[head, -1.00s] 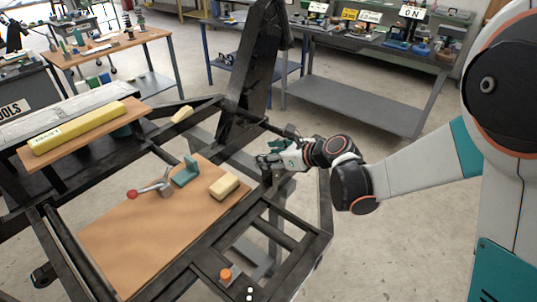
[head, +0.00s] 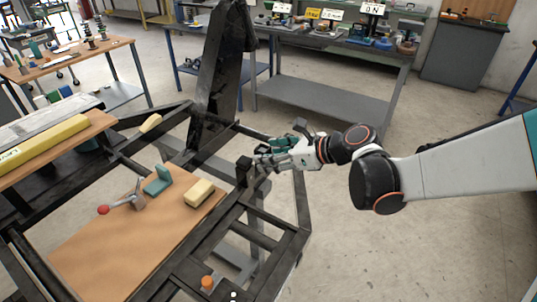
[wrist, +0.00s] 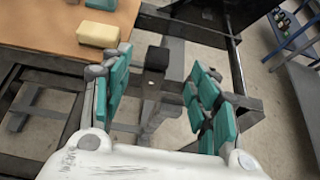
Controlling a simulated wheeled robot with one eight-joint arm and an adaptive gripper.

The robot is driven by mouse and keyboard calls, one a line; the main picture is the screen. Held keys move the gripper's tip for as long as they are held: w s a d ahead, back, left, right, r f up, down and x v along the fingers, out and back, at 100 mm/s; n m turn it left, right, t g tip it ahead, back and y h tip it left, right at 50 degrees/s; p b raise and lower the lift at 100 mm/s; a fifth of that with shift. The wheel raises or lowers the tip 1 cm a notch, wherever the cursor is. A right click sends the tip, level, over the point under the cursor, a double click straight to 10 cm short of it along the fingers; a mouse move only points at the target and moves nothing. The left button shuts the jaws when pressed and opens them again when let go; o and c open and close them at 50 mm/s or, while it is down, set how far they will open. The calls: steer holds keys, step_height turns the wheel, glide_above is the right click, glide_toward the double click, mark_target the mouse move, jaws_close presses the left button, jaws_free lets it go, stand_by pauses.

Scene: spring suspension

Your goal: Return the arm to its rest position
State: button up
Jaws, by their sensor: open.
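My gripper (head: 268,160) is open and empty, with its white body and teal finger pads beside the black metal frame (head: 222,85). In the wrist view the two teal-padded fingers (wrist: 160,95) stand apart. A black block on a grey post (wrist: 157,60) shows between them, part of the frame; I cannot tell whether the fingers touch it. My arm reaches in from the right in the head view, bent at its dark elbow joint.
A wooden board (head: 110,245) on the frame holds a cream block (head: 199,193), a teal bracket (head: 158,181) and a red-knobbed clamp (head: 125,203). An orange knob (head: 207,283) sits near the front. A grey workbench (head: 320,100) stands behind. The floor at right is open.

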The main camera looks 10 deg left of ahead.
steer(key=w+d+r+m+t, duration=0.2)
steer(key=d+r+m+t, duration=0.25)
steer(key=r+m, duration=0.35)
steer(key=w+d+r+m+t, duration=0.35)
steer(key=r+m+t, duration=0.2)
steer(key=r, duration=0.55)
steer(key=s+d+r+m+t+h, duration=0.2)
steer(key=d+r+m+t+h, duration=0.15)
steer(key=d+m+h, duration=0.85)
steer(key=s+d+f+m+g+h, duration=0.2)
steer(key=s+d+f+m+g, duration=0.45)
steer(key=d+m, duration=0.65)
steer(key=s+a+f+m+g+y, duration=0.1)
steer(key=s+a+f+m+g, duration=0.1)
steer(key=s+f+m, duration=0.3)
steer(key=s+a+f+m+g+y, duration=0.1)
steer(key=s+a+f+m+g, duration=0.1)
steer(key=s+f+m, duration=0.4)
steer(key=s+a+f, duration=0.1)
steer(key=s, duration=0.4)
steer(key=shift+s+g+y, duration=0.35)
steer(key=shift+g+y, duration=0.05)
